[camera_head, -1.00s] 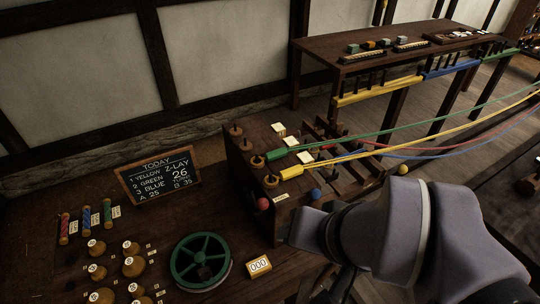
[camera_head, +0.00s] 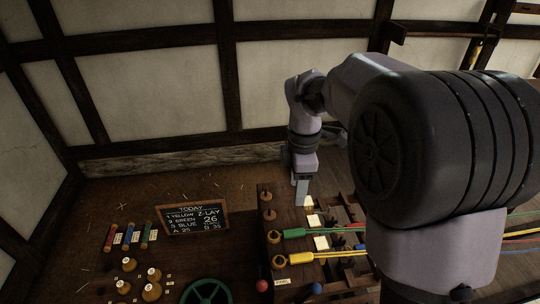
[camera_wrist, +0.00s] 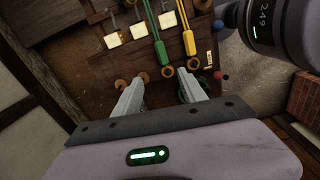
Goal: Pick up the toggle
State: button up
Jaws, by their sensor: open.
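No piece is clearly marked as the toggle. Two small turned wooden pegs (camera_head: 269,214) stand on the left end of the dark wooden stand, beside two round wooden pieces at the ends of the green strand (camera_head: 294,233) and yellow strand (camera_head: 302,258). In the wrist view, the pegs (camera_wrist: 120,84) are at the left fingertip, and the wooden rings at the green end (camera_wrist: 167,72) and yellow end (camera_wrist: 193,64) lie ahead of the gap. My gripper (camera_wrist: 163,88) is open and empty, pointing down over the stand. In the head view its fingers (camera_head: 302,192) are right of the pegs.
A chalkboard (camera_head: 194,217) stands on the table to the left. Pale cards (camera_head: 321,243) and a red ball (camera_head: 262,285) are close by. My arm hides the right side.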

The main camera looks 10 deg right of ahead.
jog(key=b, duration=0.4)
send_over(292, 231)
jog(key=shift+n, duration=0.4)
jog(key=f, duration=1.2)
jog(key=shift+w+f, duration=0.1)
jog(key=shift+w, duration=0.15)
jog(key=f, duration=0.1)
jog(key=f+b, duration=0.1)
jog(key=f, duration=0.1)
jog(key=f+b, duration=0.1)
jog(key=f, duration=0.1)
jog(key=shift+s+f, duration=0.15)
jog(key=shift+s, duration=0.15)
jog(key=shift+w+f, duration=0.1)
jog(key=shift+f, duration=0.15)
grip_shut()
jog(key=shift+r, duration=0.15)
jog(key=shift+r, duration=0.4)
jog(key=r, duration=0.1)
jog(key=s+r+p, duration=0.1)
jog(key=shift+r, duration=0.4)
jog(key=s+a+r+p, duration=0.1)
jog(key=s+a, duration=0.3)
jog(key=s, duration=1)
jog(key=shift+s, duration=0.25)
